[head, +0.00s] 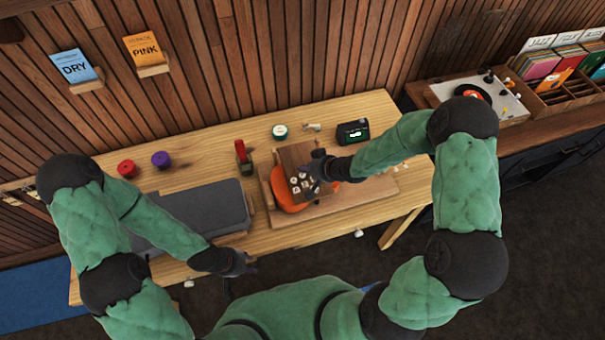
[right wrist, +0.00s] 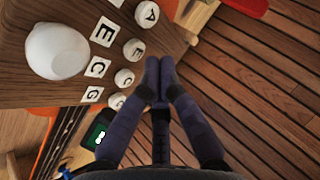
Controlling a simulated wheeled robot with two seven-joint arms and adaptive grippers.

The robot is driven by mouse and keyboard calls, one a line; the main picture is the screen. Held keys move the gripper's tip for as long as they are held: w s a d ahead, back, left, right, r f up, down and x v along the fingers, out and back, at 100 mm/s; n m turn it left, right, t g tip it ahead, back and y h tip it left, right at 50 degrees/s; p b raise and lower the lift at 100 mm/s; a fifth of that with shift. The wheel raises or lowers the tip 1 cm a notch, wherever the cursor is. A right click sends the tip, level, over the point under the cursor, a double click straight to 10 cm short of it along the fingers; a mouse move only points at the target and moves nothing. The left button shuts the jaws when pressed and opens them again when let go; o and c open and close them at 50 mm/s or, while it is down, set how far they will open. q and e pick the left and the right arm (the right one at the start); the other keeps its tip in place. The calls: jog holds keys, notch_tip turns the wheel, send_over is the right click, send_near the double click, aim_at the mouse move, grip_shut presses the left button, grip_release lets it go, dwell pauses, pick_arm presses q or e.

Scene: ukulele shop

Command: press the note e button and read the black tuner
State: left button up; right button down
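The wooden note box (head: 292,156) stands on the workbench in the head view. In the right wrist view its round white buttons run beside letter tiles A, E, C and G. The note e button (right wrist: 134,49) is next to the E tile (right wrist: 104,31). My right gripper (head: 316,172) is at the box, its fingertips (right wrist: 160,62) together and empty, close beside the E and C buttons in the picture; contact cannot be told. The black tuner (head: 352,132) has a lit green display, too small to read; it also shows in the right wrist view (right wrist: 95,133). My left gripper (head: 240,266) is low at the bench's front edge, fingers unclear.
An orange ukulele (head: 283,190) lies under the box on a wooden board (head: 340,197). A large white knob (right wrist: 57,51) sits on the box. A grey case (head: 200,207), red spool (head: 127,168) and purple spool (head: 161,159) are left. The slatted wall (head: 270,60) is behind.

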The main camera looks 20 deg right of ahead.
aim_at(305, 175)
jog(key=shift+f, duration=0.15)
dwell(0.3)
jog(key=shift+f, duration=0.25)
jog(key=shift+f+b, duration=0.45)
jog(key=shift+f, duration=0.1)
dwell(0.7)
jog(key=shift+r, duration=0.1)
jog(key=shift+r+p, duration=0.85)
jog(key=shift+p, duration=0.15)
jog(key=shift+r, duration=0.1)
notch_tip(305, 175, up, 5)
jog(key=p, duration=0.5)
